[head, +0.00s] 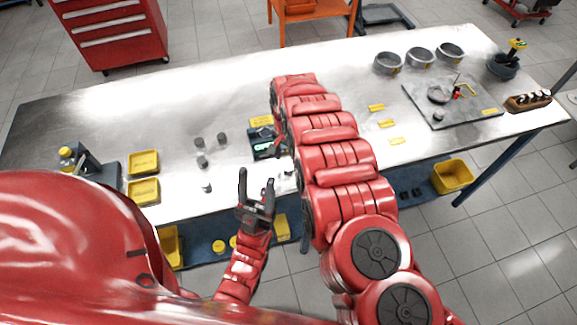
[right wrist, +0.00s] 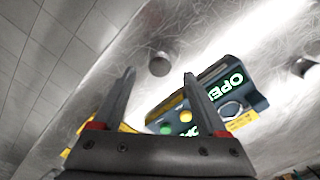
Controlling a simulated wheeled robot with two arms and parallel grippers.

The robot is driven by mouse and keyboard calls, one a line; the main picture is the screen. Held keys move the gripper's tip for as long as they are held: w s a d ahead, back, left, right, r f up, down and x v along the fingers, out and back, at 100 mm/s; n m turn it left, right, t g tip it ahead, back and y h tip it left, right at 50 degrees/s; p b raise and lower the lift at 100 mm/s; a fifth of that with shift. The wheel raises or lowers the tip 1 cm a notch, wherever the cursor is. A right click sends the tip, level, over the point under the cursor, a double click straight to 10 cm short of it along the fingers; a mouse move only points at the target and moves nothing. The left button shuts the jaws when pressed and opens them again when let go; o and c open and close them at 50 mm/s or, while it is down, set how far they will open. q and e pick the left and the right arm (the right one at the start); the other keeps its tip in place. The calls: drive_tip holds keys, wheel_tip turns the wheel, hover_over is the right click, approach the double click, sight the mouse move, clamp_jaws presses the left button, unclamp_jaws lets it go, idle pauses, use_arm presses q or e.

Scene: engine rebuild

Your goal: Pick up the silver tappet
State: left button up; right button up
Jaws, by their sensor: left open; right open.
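Several small grey metal cylinders stand on the steel bench in the head view: two at the back (head: 199,141) (head: 221,139), one in the middle (head: 202,161) and one nearer the front edge (head: 207,187). I cannot tell which is the silver tappet. My left gripper (head: 256,179) is open and empty, to the right of the front cylinder. My right gripper is mostly hidden behind its red arm in the head view. In the right wrist view my right gripper (right wrist: 159,76) is open and empty, with one round metal piece (right wrist: 159,62) beyond its fingertips and another (right wrist: 304,66) at the right.
Yellow trays (head: 143,163) stand at the left. Grey rings (head: 388,63) and a dark plate (head: 470,112) are at the right. The bench's back left is clear.

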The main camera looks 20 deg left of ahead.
sight(289, 167)
drive_tip(key=shift+f+p, duration=0.45)
drive_tip(key=shift+f, duration=1.35)
drive_tip(key=shift+c, duration=0.3)
clamp_jaws()
